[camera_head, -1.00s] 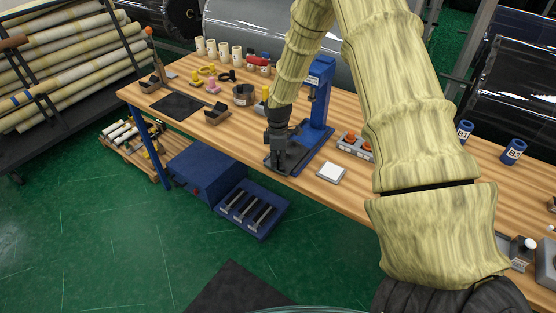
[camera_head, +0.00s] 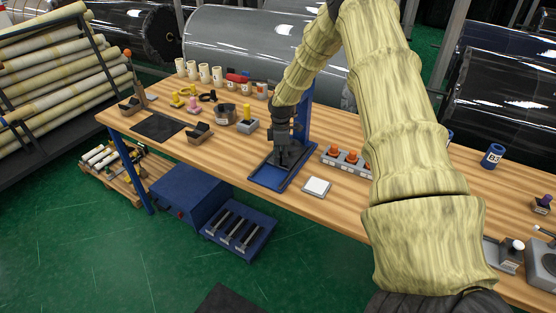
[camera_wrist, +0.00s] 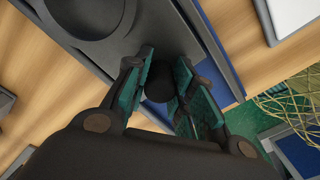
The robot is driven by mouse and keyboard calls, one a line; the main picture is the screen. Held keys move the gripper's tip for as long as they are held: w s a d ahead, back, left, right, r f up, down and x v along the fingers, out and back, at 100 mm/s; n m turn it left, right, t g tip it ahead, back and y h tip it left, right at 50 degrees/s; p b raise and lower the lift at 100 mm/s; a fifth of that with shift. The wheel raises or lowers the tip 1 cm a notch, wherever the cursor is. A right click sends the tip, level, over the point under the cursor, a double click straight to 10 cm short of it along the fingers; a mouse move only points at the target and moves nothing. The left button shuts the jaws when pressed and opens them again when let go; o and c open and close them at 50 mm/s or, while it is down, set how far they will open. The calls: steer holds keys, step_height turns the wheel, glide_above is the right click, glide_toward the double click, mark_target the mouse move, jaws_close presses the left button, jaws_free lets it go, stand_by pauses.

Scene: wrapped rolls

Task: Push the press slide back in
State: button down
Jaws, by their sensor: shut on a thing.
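The blue press (camera_head: 303,122) stands on the wooden workbench, its column partly hidden behind my arm. Its blue base (camera_head: 267,180) shows bare at the front edge. The dark grey slide (camera_wrist: 125,42) lies on the base, with a round recess in its top in the wrist view. A black knob (camera_wrist: 158,88) stands at the slide's near end. My gripper (camera_head: 283,160) points down over the slide. In the wrist view its teal finger pads (camera_wrist: 160,84) are shut around the knob. The slide's far end is hidden in the head view.
A white square pad (camera_head: 316,187) lies right of the press base. A grey rack with orange-topped pieces (camera_head: 343,157) stands behind it. A grey block with a yellow top (camera_head: 247,119) is close on the left. Bare bench lies in front of these.

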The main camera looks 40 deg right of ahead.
steer(key=shift+w+d+r, duration=0.2)
steer(key=shift+w+r, duration=0.05)
steer(key=c, duration=1.2)
jaws_free()
steer(key=shift+d+f, duration=0.1)
steer(key=shift+f, duration=0.05)
steer(key=shift+o, duration=0.2)
steer(key=shift+s, duration=0.1)
step_height(320, 180, up, 12)
